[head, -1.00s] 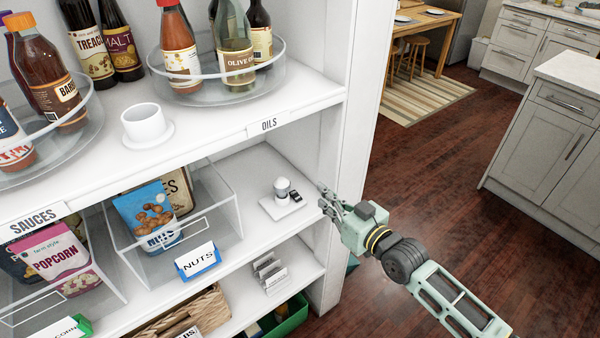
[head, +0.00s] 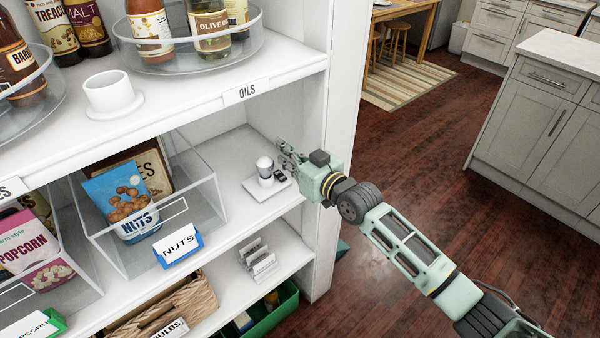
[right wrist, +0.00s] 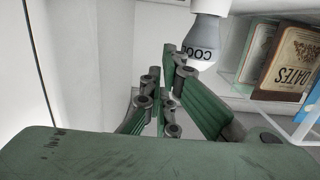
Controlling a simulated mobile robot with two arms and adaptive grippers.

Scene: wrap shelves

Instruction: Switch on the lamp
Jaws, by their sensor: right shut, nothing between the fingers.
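The lamp is a small white bulb (head: 265,166) standing upright on a square white base plate (head: 258,192), on the middle shelf near the right-hand wall. The bulb also shows in the right wrist view (right wrist: 204,42), with black lettering that is cut off. My right gripper (head: 284,153) is shut and empty, just behind and right of the bulb, above the plate. I cannot tell whether it touches the lamp. The switch does not show in the right wrist view. My left gripper is not in view.
A clear bin (head: 202,222) with nut packets stands left of the lamp. The upper shelf (head: 200,100) hangs over it, and the white side wall (head: 316,130) is on the right. A white card holder (head: 258,262) stands on the shelf below.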

